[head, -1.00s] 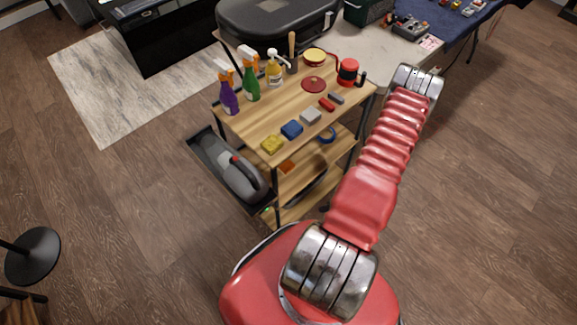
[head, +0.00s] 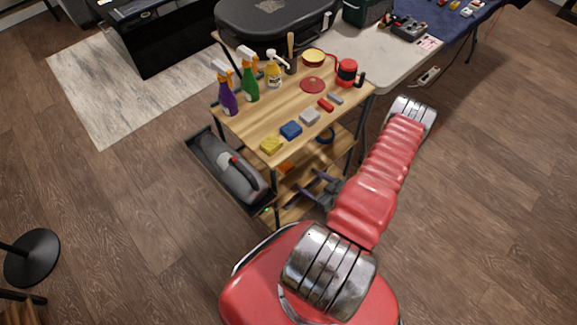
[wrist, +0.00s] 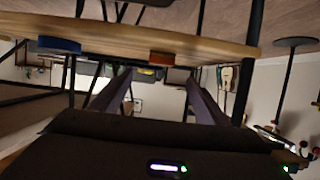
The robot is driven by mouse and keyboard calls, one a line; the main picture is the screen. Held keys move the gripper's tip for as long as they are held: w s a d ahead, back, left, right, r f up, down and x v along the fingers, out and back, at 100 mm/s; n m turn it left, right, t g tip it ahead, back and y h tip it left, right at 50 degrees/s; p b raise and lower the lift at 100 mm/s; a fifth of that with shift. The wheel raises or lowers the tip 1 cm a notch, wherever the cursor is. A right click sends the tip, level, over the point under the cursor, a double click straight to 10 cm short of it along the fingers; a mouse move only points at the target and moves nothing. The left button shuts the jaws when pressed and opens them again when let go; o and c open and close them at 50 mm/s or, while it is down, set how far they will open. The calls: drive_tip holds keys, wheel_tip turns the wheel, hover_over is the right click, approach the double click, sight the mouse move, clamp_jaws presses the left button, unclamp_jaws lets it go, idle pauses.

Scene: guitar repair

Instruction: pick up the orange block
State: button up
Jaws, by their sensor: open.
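The orange block (head: 286,166) lies on the middle shelf of the wooden cart, under the top's front edge and partly hidden in the head view. In the wrist view, which looks upside down, the orange block (wrist: 167,58) shows at the shelf edge, between the lines of the two fingers and beyond their tips. My gripper (head: 308,186) is open and empty at the cart's right side, near shelf height. In the wrist view my gripper (wrist: 159,78) has its fingers wide apart, touching nothing I can see.
A blue ring (wrist: 58,45) lies on the same shelf, beside the block. The cart's top (head: 262,121) holds spray bottles, sponges and small tools close above. Dark cart posts (head: 275,205) stand near my gripper. A grey vacuum (head: 243,177) sits left of the cart. Floor at right is clear.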

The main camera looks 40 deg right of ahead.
sight(287, 167)
drive_tip(key=shift+x, duration=4.3)
drive_tip(key=shift+x, duration=2.65)
drive_tip(key=shift+a+r, duration=0.1)
drive_tip(key=shift+a, duration=0.05)
drive_tip(key=c, duration=1.2)
drive_tip(key=shift+r, duration=0.1)
